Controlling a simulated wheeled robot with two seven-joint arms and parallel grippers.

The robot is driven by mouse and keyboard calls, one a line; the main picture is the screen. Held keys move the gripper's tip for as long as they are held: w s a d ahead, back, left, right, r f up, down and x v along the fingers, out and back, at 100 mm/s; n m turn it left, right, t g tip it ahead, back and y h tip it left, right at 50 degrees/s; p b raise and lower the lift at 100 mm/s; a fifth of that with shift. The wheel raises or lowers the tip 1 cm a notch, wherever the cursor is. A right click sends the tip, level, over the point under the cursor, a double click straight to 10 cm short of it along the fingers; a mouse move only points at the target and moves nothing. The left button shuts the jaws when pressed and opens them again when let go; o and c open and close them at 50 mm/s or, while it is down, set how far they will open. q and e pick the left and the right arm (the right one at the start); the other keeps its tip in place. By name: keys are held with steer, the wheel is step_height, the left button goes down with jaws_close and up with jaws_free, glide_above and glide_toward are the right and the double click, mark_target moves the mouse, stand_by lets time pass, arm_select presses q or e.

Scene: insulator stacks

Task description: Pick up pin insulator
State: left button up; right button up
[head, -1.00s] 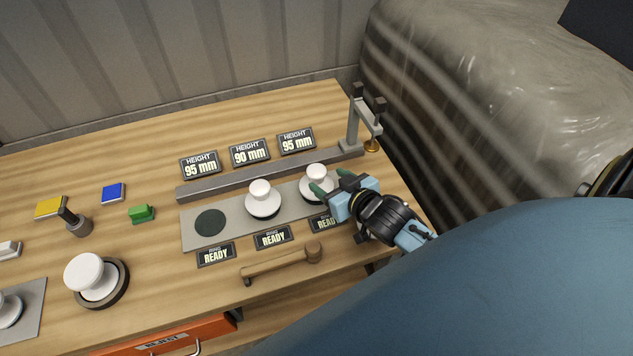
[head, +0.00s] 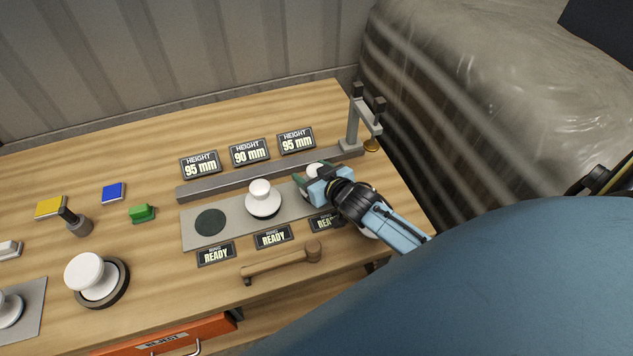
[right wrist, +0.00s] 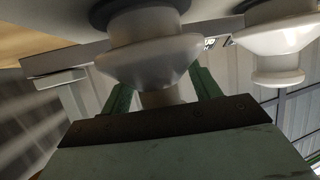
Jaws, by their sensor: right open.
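A white pin insulator (head: 314,169) stands at the right end of the grey strip, mostly hidden behind my right gripper (head: 302,182). In the right wrist view the insulator (right wrist: 150,62) stands between the two green fingers of my right gripper (right wrist: 160,92), which are open on either side of it. I cannot tell whether the fingers touch it. A second white insulator (head: 262,200) stands upright on the middle of the strip and also shows in the right wrist view (right wrist: 277,42). A larger white insulator (head: 88,274) sits on a dark ring at the left. My left gripper is not in view.
The grey strip (head: 232,236) has an empty dark round spot at its left. Height signs (head: 249,152) stand behind it, READY signs (head: 273,238) in front. A wooden mallet (head: 283,262) lies near the front edge. A metal gauge stand (head: 353,130) rises behind the gripper.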

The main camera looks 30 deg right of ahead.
steer(key=shift+c, duration=0.3)
jaws_close()
steer(key=shift+r, duration=0.1)
